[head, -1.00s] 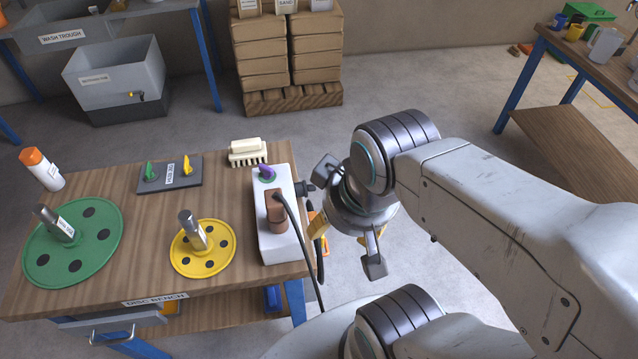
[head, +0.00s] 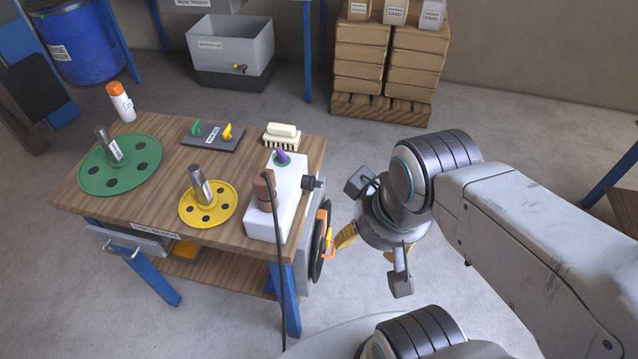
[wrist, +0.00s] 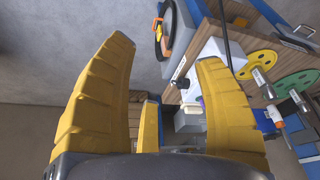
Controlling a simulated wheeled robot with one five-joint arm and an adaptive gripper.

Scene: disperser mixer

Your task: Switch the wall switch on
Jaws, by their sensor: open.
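I cannot pick out a clearly recognisable wall switch in either view. My gripper (head: 362,236) hangs to the right of the disc bench in the head view, its yellow fingers partly hidden by its own housing. In the wrist view my gripper (wrist: 163,60) has its yellow fingers spread wide, with nothing between them. A grey panel (head: 307,268) on the bench's right side carries a dark round part and an orange-yellow piece, left of my gripper. On the bench, a white box (head: 285,205) bears a purple knob, a brown plug with a black cable, and a dark side knob.
The disc bench (head: 100,205) also holds a green disc (head: 92,172), a yellow disc (head: 222,212) and a brush (head: 282,140). Behind stand a grey tub (head: 222,45) and stacked boxes (head: 362,60) on a pallet. Floor between bench and pallet is clear.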

